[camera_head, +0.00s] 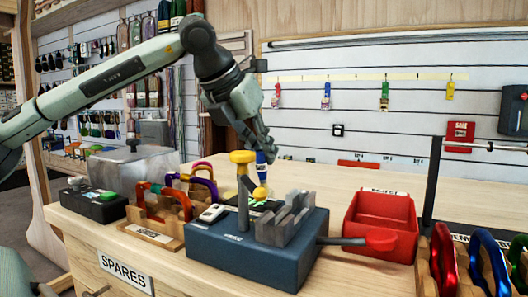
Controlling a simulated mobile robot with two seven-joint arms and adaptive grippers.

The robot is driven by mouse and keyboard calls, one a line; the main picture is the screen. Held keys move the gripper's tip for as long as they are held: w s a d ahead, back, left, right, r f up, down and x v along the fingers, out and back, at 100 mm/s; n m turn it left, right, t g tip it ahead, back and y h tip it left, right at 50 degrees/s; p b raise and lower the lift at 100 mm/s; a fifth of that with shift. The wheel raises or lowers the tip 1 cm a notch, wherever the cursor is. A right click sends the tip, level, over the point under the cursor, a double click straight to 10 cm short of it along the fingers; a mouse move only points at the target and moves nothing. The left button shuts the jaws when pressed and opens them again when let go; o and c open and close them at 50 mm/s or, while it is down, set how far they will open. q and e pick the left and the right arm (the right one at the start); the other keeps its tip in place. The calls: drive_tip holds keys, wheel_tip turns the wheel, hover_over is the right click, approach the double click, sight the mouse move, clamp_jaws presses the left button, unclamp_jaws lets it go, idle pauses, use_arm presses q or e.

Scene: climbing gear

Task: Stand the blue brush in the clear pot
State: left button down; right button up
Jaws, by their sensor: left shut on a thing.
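My left gripper (264,150) reaches in from the left and points down behind the blue-grey block on the bench. It is shut on a small blue thing with a pale band, which looks like the blue brush (262,158). The brush is partly hidden by the gripper fingers, and its lower end is hard to make out behind the yellow-topped post. My right gripper is not in view.
A blue-grey block (240,252) with a yellow-topped post (243,157) and a red-ended lever (380,240) stands in front. A red bin (382,222) is to its right. Coloured carabiners (470,262) stand at the lower right. The bench behind the bin is clear.

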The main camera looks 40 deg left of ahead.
use_arm(q)
drive_tip(key=shift+f, duration=0.3)
drive_tip(key=shift+f+b, duration=0.5)
drive_tip(key=shift+b, duration=0.25)
drive_tip(key=shift+f, duration=0.2)
drive_tip(key=c, duration=1.5)
unclamp_jaws()
drive_tip(key=v, duration=1.2)
